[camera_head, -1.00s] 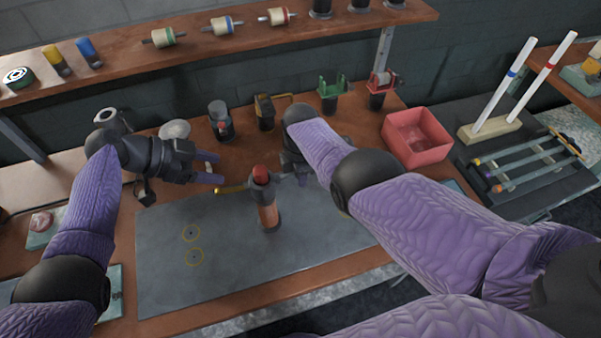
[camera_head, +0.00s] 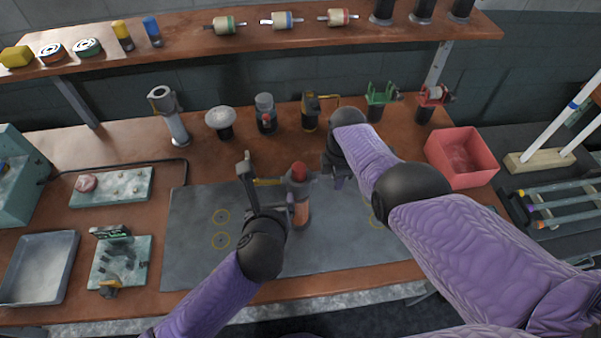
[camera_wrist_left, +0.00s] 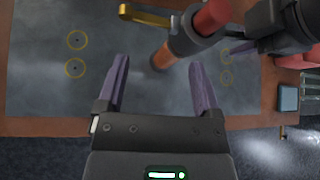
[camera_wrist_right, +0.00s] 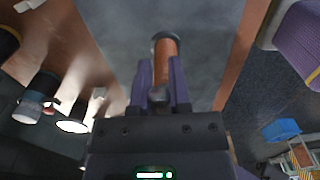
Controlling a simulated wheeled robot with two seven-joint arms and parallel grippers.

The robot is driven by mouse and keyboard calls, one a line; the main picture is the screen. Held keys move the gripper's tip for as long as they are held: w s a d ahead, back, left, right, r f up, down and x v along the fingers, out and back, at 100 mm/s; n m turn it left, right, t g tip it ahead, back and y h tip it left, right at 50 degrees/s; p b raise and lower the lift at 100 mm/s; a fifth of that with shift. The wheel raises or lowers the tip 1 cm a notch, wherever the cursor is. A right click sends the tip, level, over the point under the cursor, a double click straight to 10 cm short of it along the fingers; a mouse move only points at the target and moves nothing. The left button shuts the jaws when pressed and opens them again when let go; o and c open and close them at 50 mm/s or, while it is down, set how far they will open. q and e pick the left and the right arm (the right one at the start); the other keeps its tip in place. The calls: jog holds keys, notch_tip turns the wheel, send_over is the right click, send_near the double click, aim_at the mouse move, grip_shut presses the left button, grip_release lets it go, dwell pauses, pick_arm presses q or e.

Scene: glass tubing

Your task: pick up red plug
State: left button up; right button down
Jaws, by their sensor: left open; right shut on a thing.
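A red plug (camera_head: 299,171) shows at the top of an upright tube assembly with a grey collar and an orange-brown lower tube (camera_head: 300,214), over the grey mat. In the left wrist view the red part (camera_wrist_left: 212,17) rises above the collar. My right gripper (camera_wrist_right: 160,68) is shut on a part of this assembly, reaching it from the right; its grip is partly hidden in the head view. My left gripper (camera_wrist_left: 159,62) is open and empty over the mat, beside the assembly's lower tube. In the head view my left wrist partly hides it.
A brass-coloured bar sticks out left of the collar (camera_wrist_left: 145,16). A pink bin (camera_head: 462,158) stands at right. Several holders and a white dome (camera_head: 220,120) line the bench's back. A grey tray (camera_head: 40,270) is at left. The mat's left part (camera_head: 190,265) is clear.

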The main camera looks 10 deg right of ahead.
aim_at(298, 173)
pick_arm(q)
jog(key=s+d+r+m+t+h, duration=0.2)
jog(key=s+d+r+m, duration=0.1)
jog(key=r, duration=0.1)
jog(key=shift+t, duration=0.3)
jog(key=x, duration=1.1)
jog(key=shift+w+d+f, duration=0.15)
jog(key=shift+w+f, duration=0.15)
grip_shut()
